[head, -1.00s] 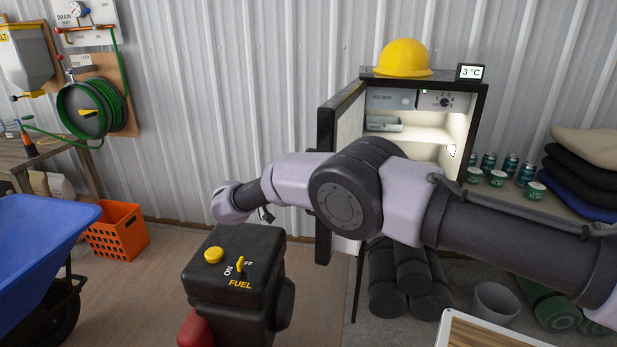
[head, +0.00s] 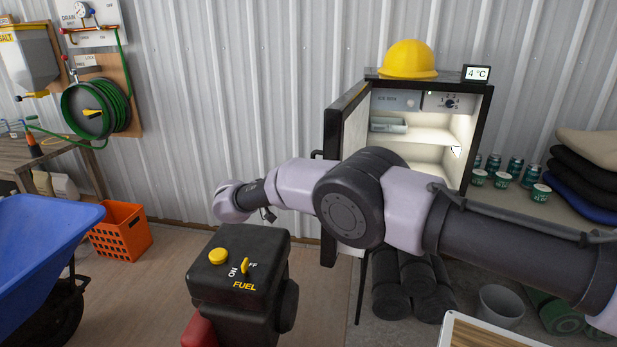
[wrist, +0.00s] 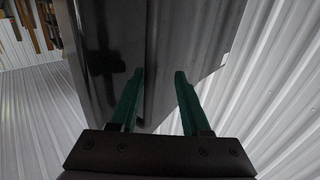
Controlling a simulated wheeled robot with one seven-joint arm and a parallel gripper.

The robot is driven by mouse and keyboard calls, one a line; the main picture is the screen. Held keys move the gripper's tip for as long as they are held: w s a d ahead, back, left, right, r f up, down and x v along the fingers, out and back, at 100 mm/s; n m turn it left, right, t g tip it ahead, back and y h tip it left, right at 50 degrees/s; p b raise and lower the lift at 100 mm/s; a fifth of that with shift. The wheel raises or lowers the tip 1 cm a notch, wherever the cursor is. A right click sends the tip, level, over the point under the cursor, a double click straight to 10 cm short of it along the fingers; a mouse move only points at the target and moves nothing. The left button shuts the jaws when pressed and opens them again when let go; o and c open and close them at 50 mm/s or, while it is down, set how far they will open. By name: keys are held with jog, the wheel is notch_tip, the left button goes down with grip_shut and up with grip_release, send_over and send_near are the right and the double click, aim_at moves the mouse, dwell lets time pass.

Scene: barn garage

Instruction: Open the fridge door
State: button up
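The small black fridge (head: 483,140) stands against the wall with its lit white inside showing. Its door (head: 333,130) is swung well open to the left, with a dark handle (head: 317,154) on its outer side. My arm crosses in front and hides the lower part of the opening. In the wrist view, my gripper (wrist: 159,75) has its two green fingers apart, with nothing clearly held between them. The dark glossy door face (wrist: 110,40) lies just beyond the fingers; I cannot tell whether they touch it. In the head view the fingers are not clearly visible.
A yellow hard hat (head: 408,58) and a temperature display (head: 476,74) sit on the fridge. A black fuel unit (head: 235,265) stands in front, below my forearm. A blue wheelbarrow (head: 45,240) and orange crate (head: 122,232) are at left. Cans and folded cloths lie at right.

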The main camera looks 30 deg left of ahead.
jog(key=v, duration=0.7)
jog(key=shift+s, duration=0.25)
jog(key=shift+a, duration=0.15)
jog(key=shift+s, duration=0.15)
